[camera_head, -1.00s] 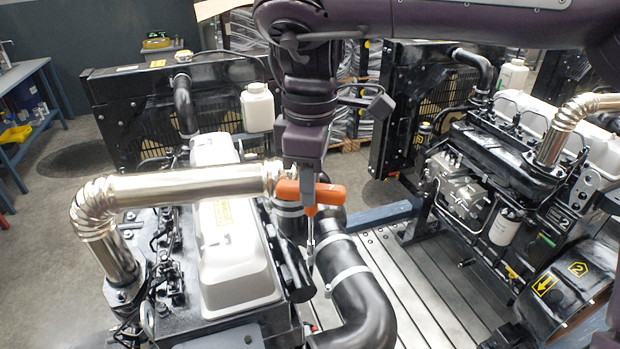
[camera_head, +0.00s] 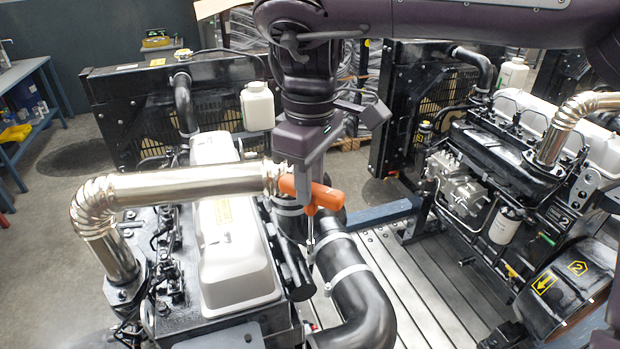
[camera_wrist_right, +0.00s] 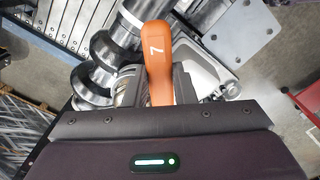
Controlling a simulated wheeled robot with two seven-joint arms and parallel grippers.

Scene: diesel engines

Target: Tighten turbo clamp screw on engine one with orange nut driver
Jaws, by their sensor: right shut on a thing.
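My right gripper (camera_head: 306,190) is shut on the orange T-shaped handle of the nut driver (camera_head: 327,197), above the right side of engine one (camera_head: 240,275). The driver's thin metal shaft points down beside the black hose (camera_head: 362,300). Its tip is near the pale clamp bands (camera_head: 350,272); I cannot tell whether it sits on a screw. In the right wrist view the orange handle (camera_wrist_right: 158,62), marked 7, stands between the fingers of the gripper (camera_wrist_right: 158,88). My left gripper is not in view.
A shiny exhaust pipe (camera_head: 185,184) crosses engine one close to the gripper. A white bottle (camera_head: 257,106) stands behind it. Engine two (camera_head: 500,165) is on the right, across a slatted metal floor (camera_head: 420,280). A blue workbench (camera_head: 30,75) is at far left.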

